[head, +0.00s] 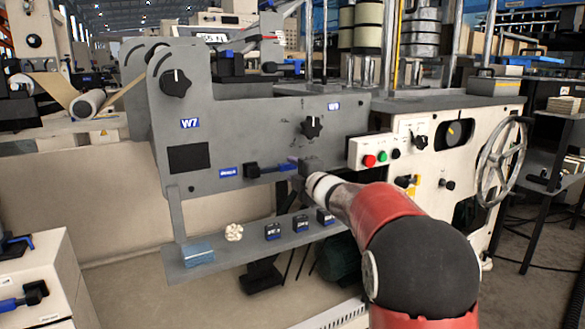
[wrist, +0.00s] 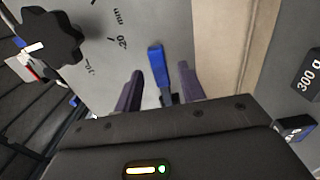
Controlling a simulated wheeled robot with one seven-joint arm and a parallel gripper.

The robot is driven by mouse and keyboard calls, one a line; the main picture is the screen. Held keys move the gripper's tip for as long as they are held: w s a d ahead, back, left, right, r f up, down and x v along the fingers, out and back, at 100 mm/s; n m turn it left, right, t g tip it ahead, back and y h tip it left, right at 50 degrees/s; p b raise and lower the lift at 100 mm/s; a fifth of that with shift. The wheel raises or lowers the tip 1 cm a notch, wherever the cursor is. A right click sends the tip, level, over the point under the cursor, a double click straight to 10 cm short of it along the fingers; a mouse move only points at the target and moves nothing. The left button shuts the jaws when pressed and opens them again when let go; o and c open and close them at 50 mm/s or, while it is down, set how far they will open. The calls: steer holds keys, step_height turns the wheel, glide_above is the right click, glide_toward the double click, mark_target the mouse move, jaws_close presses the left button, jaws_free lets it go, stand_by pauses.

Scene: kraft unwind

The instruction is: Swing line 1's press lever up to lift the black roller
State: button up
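A press lever with a blue handle (head: 285,167) and a black pivot block (head: 252,170) sticks out sideways from the grey machine panel (head: 255,120), beside a small blue label. My gripper (head: 296,162) is at the handle's right end, at the panel. In the wrist view the blue lever (wrist: 157,66) lies between the two purple fingers of my gripper (wrist: 160,90). The fingers are apart, with a visible gap on each side of the lever. I cannot make out the black roller.
A black star knob (head: 311,127) sits above my gripper and also shows in the wrist view (wrist: 50,37). A grey shelf (head: 225,262) below holds several dark blocks and a crumpled white piece. A button box (head: 375,153) and handwheel (head: 502,157) are to the right.

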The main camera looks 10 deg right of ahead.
steer(key=shift+x, duration=1.2)
jaws_close()
